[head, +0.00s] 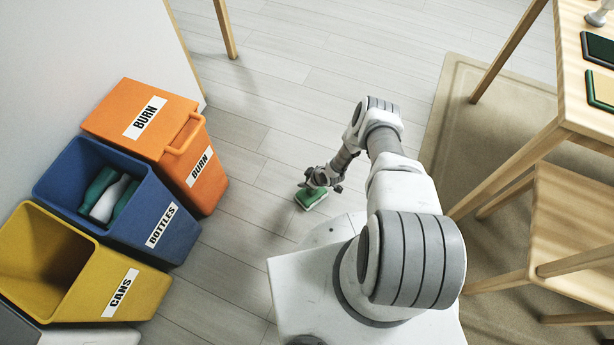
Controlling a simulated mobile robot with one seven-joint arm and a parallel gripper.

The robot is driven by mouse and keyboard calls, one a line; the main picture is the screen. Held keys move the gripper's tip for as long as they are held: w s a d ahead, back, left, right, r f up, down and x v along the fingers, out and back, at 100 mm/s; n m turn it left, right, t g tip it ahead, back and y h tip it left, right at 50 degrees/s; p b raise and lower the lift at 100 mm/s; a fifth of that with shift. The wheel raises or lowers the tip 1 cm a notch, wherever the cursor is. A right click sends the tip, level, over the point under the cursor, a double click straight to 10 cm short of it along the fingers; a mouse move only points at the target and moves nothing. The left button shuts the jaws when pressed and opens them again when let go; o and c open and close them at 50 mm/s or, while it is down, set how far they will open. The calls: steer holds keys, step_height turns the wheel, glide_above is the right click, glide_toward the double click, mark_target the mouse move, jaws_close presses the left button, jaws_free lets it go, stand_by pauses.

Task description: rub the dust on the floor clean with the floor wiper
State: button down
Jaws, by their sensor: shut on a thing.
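My gripper (322,183) is low over the floor, in front of my base, and is shut on the floor wiper (312,197). The wiper is a small block with a green top and a pale underside. It is at or very near the grey plank floor (252,190); I cannot tell if it touches. The fingers partly cover the wiper's top. I cannot make out any dust on the floor in this view.
Orange (125,110), blue (160,235) and yellow (95,295) bins stand at the left; the blue one holds bottles. A wooden table (573,65) and chair (580,215) stand on a beige rug (450,125) at the right.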

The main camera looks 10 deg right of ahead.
steer(key=shift+s+a+f, duration=0.1)
steer(key=shift+s+a, duration=0.1)
steer(key=shift+s, duration=0.1)
steer(key=shift+w+d+b, duration=0.35)
steer(key=shift+w+d, duration=0.25)
steer(key=shift+w, duration=0.2)
